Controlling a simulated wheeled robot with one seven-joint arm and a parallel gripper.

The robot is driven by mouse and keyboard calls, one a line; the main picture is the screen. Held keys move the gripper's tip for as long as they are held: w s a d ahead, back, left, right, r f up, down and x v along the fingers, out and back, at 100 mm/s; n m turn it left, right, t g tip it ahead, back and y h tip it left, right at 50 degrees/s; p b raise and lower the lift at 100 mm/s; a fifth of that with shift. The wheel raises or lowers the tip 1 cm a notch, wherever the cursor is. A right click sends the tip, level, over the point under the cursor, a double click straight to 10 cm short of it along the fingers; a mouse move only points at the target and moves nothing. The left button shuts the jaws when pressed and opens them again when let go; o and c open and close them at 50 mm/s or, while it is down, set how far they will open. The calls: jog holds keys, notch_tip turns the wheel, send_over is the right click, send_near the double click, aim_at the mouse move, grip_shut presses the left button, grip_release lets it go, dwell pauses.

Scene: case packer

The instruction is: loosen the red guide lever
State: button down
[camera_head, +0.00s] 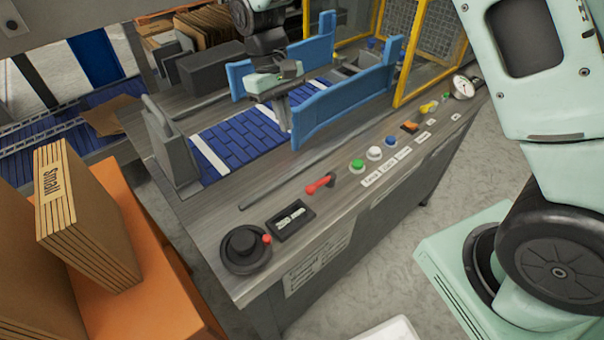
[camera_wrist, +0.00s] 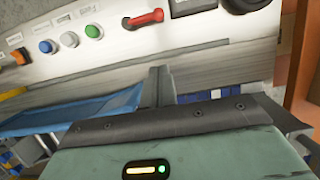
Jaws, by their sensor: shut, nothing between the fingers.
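The red guide lever (camera_head: 321,184) lies on the grey machine's front panel, left of the green button. In the wrist view the red lever (camera_wrist: 143,19) shows near the top edge, lying sideways on the pale panel. My gripper (camera_head: 284,118) points down between the two blue guide rails, above the blue conveyor, behind the lever and apart from it. In the wrist view its dark fingers (camera_wrist: 156,86) are together and empty. Two blue guide rails (camera_head: 335,107) flank the conveyor (camera_head: 225,145).
Green, white and blue buttons (camera_head: 357,165) line the panel right of the lever. A black dial with a red knob (camera_head: 245,248) and a dark tray (camera_head: 291,219) stand to its left. A yellow-framed guard (camera_head: 418,55) rises at the back right. Cartons (camera_head: 70,205) stand at the left.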

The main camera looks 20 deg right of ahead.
aim_at(321, 185)
jog(key=shift+w+f, duration=0.1)
jog(key=shift+w, duration=0.05)
jog(key=x, duration=1)
jog(key=shift+s+d+f+p, duration=0.15)
jog(key=shift+s+d, duration=0.05)
jog(key=shift+s, duration=0.45)
jog(key=shift+s+d+f+p, duration=0.1)
jog(key=shift+s+d+p, duration=0.15)
jog(key=shift+s, duration=0.4)
jog(key=shift+s+d+f+p, duration=0.1)
jog(key=shift+s+d+f, duration=0.1)
jog(key=shift+s, duration=0.4)
